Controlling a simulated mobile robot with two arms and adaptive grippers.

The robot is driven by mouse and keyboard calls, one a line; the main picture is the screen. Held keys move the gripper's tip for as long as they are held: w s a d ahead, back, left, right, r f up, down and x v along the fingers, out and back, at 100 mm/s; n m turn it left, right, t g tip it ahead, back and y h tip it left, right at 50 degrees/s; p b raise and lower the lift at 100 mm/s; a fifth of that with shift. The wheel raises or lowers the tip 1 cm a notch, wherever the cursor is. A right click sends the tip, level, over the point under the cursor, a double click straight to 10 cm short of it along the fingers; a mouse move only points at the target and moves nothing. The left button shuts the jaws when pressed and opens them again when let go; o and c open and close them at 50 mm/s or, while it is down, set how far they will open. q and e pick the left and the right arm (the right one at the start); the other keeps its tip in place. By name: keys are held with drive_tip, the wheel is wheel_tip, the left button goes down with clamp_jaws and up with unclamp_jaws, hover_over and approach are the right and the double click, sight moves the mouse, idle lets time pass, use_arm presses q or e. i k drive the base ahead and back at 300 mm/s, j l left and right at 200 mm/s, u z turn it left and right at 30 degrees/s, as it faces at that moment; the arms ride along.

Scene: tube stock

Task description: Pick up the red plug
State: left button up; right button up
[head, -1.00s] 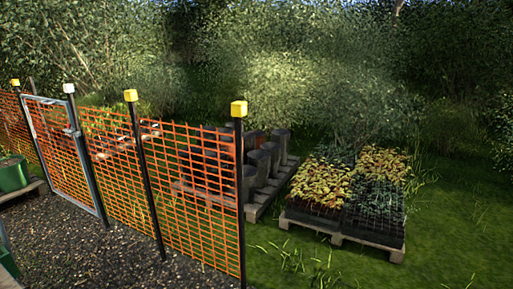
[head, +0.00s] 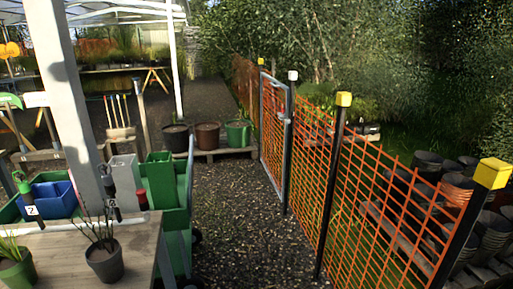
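A small dark red object (head: 142,199) shows at the left, beside a grey box and in front of a green bin. It is too small to tell whether it is the red plug. No other candidate for the red plug is clear in the head view. Neither of my grippers is in view.
A wooden table (head: 141,249) with potted plants stands at the lower left, beside a white post (head: 66,110). A green cart (head: 172,220) stands behind it. An orange mesh fence (head: 305,175) runs along the right. The gravel path (head: 235,215) between is clear.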

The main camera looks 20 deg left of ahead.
sight(141, 193)
drive_tip(key=i+u, duration=0.15)
drive_tip(key=u, duration=0.25)
drive_tip(key=i+l+u, duration=0.1)
drive_tip(key=u, duration=0.35)
drive_tip(key=i+l+u, duration=0.15)
drive_tip(key=u, duration=0.25)
drive_tip(key=i+l+u, duration=0.1)
drive_tip(key=u, duration=0.35)
drive_tip(key=l+u, duration=0.25)
drive_tip(key=u, duration=0.15)
drive_tip(key=i+l+u, duration=0.1)
drive_tip(key=u, duration=0.35)
drive_tip(key=l, duration=0.1)
